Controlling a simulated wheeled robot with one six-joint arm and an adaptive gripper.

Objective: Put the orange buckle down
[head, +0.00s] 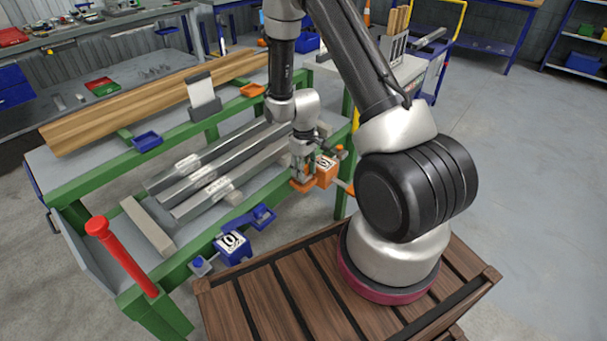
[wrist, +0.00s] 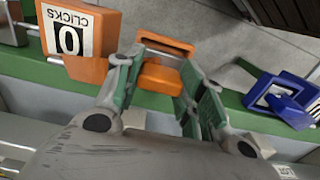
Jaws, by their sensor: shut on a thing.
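The orange buckle (head: 303,186) is at the right part of the green front rail of the runout table. In the wrist view an orange piece of the buckle (wrist: 160,79) sits between my fingers, and an orange open frame shows just beyond the fingertips. My gripper (head: 300,174) points down over the rail and is shut on the buckle; it also shows in the wrist view (wrist: 160,68). The fingers hide part of the buckle, and I cannot tell its exact tilt. An orange box (head: 326,171) labelled "0 CLICKS" stands beside it; it also shows in the wrist view (wrist: 78,38).
A blue buckle (head: 262,215) and a blue box (head: 233,247) marked 0 are on the same rail, to the left. Grey bars (head: 215,172) lie on the table behind. Floor at the right is clear.

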